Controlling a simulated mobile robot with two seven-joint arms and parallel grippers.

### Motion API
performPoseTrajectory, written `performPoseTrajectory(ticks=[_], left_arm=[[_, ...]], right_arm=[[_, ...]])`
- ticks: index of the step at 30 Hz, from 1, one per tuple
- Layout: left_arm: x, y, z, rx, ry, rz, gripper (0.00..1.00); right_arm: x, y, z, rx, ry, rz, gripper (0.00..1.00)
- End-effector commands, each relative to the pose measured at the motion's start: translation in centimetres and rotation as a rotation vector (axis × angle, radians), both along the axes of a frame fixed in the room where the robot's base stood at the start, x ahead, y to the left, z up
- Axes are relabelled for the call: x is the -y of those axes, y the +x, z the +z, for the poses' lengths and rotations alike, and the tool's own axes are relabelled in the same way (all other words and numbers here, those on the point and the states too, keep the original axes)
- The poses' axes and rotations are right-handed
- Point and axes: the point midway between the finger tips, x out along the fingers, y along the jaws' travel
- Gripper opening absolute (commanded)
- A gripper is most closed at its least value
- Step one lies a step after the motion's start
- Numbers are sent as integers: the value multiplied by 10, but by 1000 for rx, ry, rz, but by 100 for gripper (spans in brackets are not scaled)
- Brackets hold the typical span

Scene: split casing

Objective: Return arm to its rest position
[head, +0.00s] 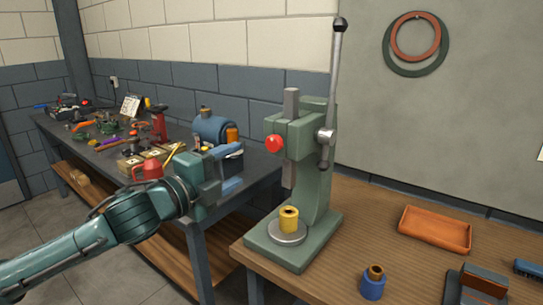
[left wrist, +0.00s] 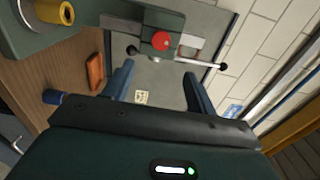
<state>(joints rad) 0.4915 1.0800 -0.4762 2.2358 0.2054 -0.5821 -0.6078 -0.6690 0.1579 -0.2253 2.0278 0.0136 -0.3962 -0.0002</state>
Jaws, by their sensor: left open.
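My left arm comes in from the left in the head view. Its gripper (head: 234,168) is open and empty, in the air left of the green press (head: 320,190), in front of the back bench. In the left wrist view the two blue fingers of the left gripper (left wrist: 158,70) stand apart with nothing between them. A yellow bushing (head: 289,219) stands upright on the press's round plate, apart from the gripper. It also shows at the upper left of the left wrist view (left wrist: 52,12). My right gripper is not in view.
An orange tray (head: 435,229), a blue cylinder with a brown insert (head: 373,283) and a dark block (head: 476,286) sit on the wooden bench. The press lever (head: 335,90) rises high. The back bench (head: 262,167) holds tools and a blue tank (head: 213,128).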

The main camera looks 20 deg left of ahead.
Motion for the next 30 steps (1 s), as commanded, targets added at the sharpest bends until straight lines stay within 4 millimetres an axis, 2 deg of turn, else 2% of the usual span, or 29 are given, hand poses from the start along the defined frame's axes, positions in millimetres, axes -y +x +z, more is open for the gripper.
performPoseTrajectory(ticks=[2, 5, 8, 11, 13, 15, 17, 18, 21, 25, 27, 30], left_arm=[[1, 0, -2, -4, -5, -1, 57], [6, 0, -20, -43, -54, -10, 57], [18, -2, -62, -141, -180, -19, 57], [34, -14, -124, -284, -371, -8, 57], [44, -28, -170, -392, -520, 19, 57], [52, -47, -215, -499, -665, 65, 57], [59, -67, -252, -586, -788, 115, 57], [63, -83, -276, -644, -868, 158, 57], [71, -126, -330, -768, -1050, 276, 57], [77, -178, -378, -879, -1226, 424, 57], [80, -198, -394, -914, -1285, 483, 57], [82, -215, -406, -941, -1333, 536, 57]], right_arm=[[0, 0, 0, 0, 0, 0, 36], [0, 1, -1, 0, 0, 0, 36], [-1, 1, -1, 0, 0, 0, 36], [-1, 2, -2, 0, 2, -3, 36], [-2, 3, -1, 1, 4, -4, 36], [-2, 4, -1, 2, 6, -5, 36], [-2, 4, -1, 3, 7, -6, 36], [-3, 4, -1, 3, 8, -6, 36], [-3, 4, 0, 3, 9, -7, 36], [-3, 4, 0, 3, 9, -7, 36], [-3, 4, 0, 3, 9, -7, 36], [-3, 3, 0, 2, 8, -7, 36]])
